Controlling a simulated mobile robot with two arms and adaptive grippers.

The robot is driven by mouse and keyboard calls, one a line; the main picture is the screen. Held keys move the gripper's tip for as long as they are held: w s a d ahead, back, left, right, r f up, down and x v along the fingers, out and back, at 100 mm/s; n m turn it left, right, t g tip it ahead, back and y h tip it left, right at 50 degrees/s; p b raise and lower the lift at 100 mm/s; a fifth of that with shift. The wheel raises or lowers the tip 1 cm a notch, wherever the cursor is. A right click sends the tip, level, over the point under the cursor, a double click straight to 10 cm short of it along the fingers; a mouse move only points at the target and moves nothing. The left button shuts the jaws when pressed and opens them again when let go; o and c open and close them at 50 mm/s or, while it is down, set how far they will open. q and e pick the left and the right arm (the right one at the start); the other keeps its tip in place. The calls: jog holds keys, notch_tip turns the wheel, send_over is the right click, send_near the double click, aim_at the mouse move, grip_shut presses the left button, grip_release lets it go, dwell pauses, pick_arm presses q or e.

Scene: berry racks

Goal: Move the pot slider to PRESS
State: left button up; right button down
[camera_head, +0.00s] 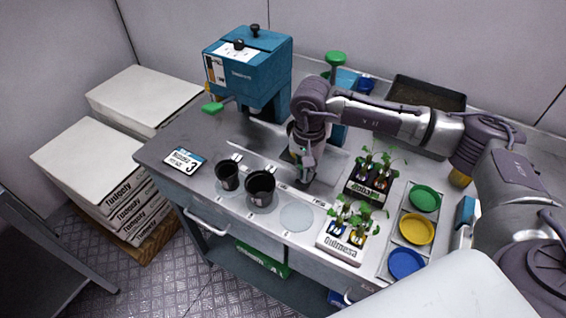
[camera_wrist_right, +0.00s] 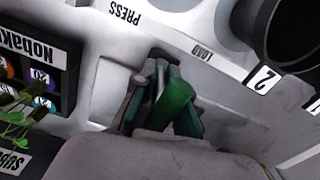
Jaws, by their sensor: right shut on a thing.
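My right gripper (camera_head: 303,178) reaches down to the worktop between the black pots and the plant trays. In the right wrist view its fingers (camera_wrist_right: 160,100) are shut on a green handle (camera_wrist_right: 176,101), which I take to be the pot slider's. The slider's body is largely hidden by the gripper. Beside it, the PRESS label (camera_wrist_right: 125,15) and the LOAD label (camera_wrist_right: 201,50) show upside down. The handle looks nearer LOAD than PRESS. My left gripper is in neither view.
Two black pots (camera_head: 228,176) (camera_head: 260,188) stand along the front edge, beside an empty round spot (camera_head: 297,216). A teal machine (camera_head: 247,72) stands at the back left. Seedling trays (camera_head: 342,246) and coloured bowls (camera_head: 418,229) are to the right.

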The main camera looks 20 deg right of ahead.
jog(key=s+d, duration=0.2)
jog(key=s+d+b, duration=0.1)
jog(key=s, duration=0.1)
jog(key=shift+s+d, duration=0.35)
jog(key=shift+d, duration=0.05)
jog(key=c, duration=1.3)
grip_release()
jog(key=shift+s, duration=0.1)
jog(key=shift+o, duration=0.5)
jog(key=shift+s+d, duration=0.1)
jog(key=shift+d, duration=0.05)
jog(key=shift+r, duration=0.25)
notch_tip(320, 180, up, 12)
jog(key=shift+f, duration=0.25)
